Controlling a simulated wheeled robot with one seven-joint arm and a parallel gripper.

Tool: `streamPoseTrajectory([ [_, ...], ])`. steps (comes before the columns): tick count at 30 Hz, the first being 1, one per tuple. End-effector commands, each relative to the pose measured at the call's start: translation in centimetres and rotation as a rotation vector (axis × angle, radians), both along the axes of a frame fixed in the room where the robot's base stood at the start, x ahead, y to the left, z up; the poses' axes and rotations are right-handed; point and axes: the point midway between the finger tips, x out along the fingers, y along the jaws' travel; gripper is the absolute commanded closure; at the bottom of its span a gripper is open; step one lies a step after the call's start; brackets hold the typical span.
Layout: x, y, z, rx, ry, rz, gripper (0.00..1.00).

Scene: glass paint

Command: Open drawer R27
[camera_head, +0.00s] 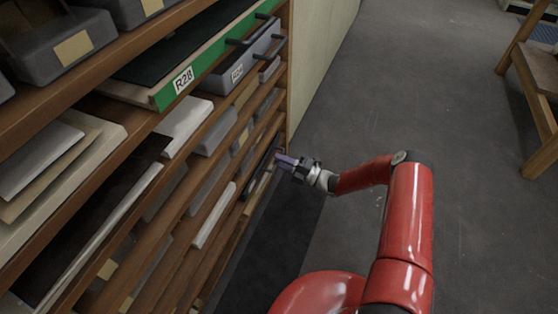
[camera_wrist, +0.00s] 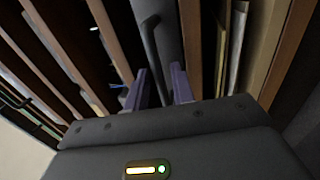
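My gripper (camera_head: 285,160), with purple fingers, is low at the right end of the wooden shelf unit, close to a dark drawer front (camera_head: 261,168). The wrist view shows my gripper (camera_wrist: 158,88) with its two fingers apart. A dark grey drawer front (camera_wrist: 168,30) with a dark bar handle (camera_wrist: 150,45) lies ahead of it. The handle's near end reaches between the fingers; I cannot tell whether they touch it. No label reading R27 is legible. A grey drawer (camera_head: 240,68) higher up has a label too blurred to read for certain.
A green drawer (camera_head: 205,65) marked R28 sticks out near the top. The wooden shelves (camera_head: 140,125) hold panels and grey bins. A dark mat (camera_head: 270,235) lies along the unit's foot. A wooden table (camera_head: 540,85) stands at the right; the floor between is clear.

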Motion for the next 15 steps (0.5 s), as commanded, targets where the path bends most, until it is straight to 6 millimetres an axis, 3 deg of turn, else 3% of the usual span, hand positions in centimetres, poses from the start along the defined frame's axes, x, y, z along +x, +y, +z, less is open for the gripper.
streamPoseTrajectory([
  [11, 0.35, 0.96, 0.22, 0.0, -0.001, 0.0, 0.75],
  [15, 0.34, 0.96, 0.22, 0.0, -0.001, 0.0, 0.9],
])
